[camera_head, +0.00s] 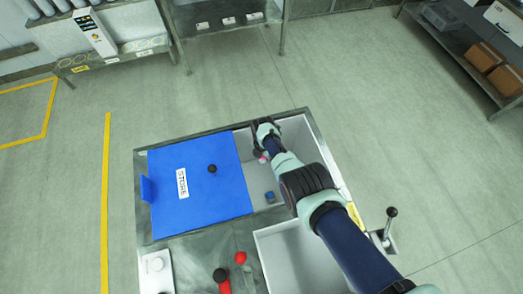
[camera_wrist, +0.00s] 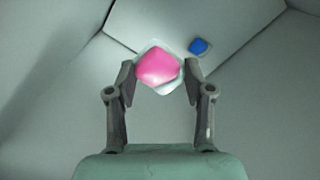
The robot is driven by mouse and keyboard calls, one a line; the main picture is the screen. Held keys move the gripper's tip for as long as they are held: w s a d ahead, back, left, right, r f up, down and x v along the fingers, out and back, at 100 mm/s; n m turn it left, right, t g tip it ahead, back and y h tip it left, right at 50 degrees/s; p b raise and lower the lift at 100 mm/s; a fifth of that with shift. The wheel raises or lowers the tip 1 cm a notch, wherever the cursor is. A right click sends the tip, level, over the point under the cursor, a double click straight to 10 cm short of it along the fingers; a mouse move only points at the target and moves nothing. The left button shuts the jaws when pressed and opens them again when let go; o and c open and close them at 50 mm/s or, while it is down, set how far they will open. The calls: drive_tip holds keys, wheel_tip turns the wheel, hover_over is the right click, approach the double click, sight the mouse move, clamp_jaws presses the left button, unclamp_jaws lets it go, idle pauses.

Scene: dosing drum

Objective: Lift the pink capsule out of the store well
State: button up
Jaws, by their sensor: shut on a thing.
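The pink capsule (camera_wrist: 158,66) sits between my gripper's (camera_wrist: 160,80) two fingers in the wrist view, with a pale base under its pink top. My gripper is shut on it. In the head view the pink capsule (camera_head: 263,159) shows as a small spot beside my wrist, mostly hidden by my arm. My gripper is over or inside the grey store well (camera_head: 256,182), to the right of the blue lid marked STORE (camera_head: 218,195). I cannot tell whether the capsule touches the well floor.
A blue capsule (camera_head: 270,196) lies in the well, also in the wrist view (camera_wrist: 200,46). A second grey well (camera_head: 275,262) lies in front. A lever (camera_head: 390,222) stands to the right.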

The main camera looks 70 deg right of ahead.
drive_tip(key=s+r+p, duration=0.1)
drive_tip(key=p, duration=0.1)
drive_tip(key=s+p, duration=0.1)
drive_tip(key=p, duration=0.1)
drive_tip(key=s+a+r+p, duration=0.1)
drive_tip(key=s+p, duration=0.1)
drive_tip(key=shift+r, duration=0.3)
idle(0.4)
wheel_tip(320, 180, up, 15)
drive_tip(key=p, duration=1.4)
drive_tip(key=shift+p, duration=0.35)
